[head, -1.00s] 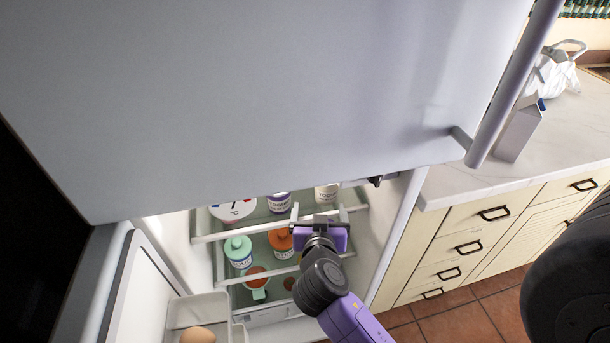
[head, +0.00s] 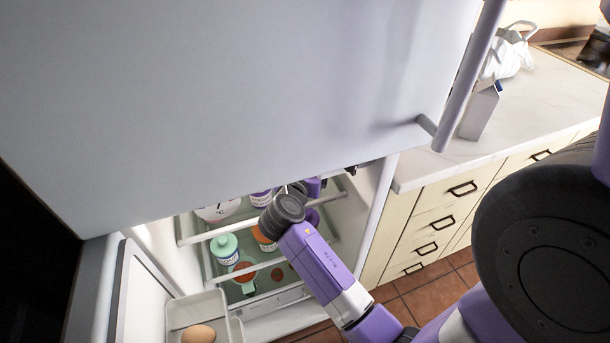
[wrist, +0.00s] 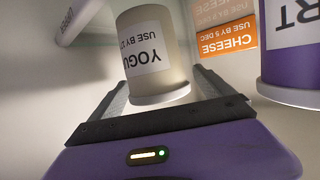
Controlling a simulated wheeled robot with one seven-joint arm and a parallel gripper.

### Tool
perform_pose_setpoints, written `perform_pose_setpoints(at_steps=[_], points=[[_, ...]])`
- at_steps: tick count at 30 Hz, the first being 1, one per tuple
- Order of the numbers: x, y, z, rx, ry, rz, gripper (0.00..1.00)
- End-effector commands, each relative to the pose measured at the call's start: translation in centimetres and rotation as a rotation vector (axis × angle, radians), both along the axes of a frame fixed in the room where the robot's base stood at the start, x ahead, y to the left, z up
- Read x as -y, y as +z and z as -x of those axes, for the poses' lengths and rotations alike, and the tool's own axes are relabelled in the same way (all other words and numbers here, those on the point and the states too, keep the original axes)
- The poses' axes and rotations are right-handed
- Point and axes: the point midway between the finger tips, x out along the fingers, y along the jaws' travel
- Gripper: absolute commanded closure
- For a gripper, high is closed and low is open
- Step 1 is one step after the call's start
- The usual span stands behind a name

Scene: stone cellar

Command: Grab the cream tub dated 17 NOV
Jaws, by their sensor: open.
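In the wrist view a cream tub (wrist: 160,65) stands upright between the fingers of my open gripper (wrist: 166,95), near the tips. Its white label reads "YOGU" and "USE BY 2"; the label's edge wraps out of sight, so the whole date does not show. In the head view my arm reaches into the fridge; my gripper is mostly hidden behind my wrist, and the cream tub is hidden too.
A purple tub (wrist: 290,68) stands close on the right, with an orange cheese pack (wrist: 228,38) behind. A mint-lidded tub (head: 226,248) sits on the fridge shelf. The large door (head: 200,100) hangs over the opening. An egg (head: 198,334) lies in the door bin.

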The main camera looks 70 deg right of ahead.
Motion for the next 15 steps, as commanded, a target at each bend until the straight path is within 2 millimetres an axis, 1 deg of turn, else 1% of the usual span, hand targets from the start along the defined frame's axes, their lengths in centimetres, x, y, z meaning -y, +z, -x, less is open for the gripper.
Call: perform_pose_setpoints(at_steps=[1, 3, 11, 15], points=[[0.57, -0.09, -0.03, -0.001, -0.002, 0.000, 0.09], [0.99, -0.29, -0.06, 0.000, -0.001, -0.001, 0.09], [1.14, -0.44, -0.12, 0.000, 0.001, -0.001, 0.09], [1.12, -0.43, -0.12, 0.000, 0.001, -0.001, 0.36]])
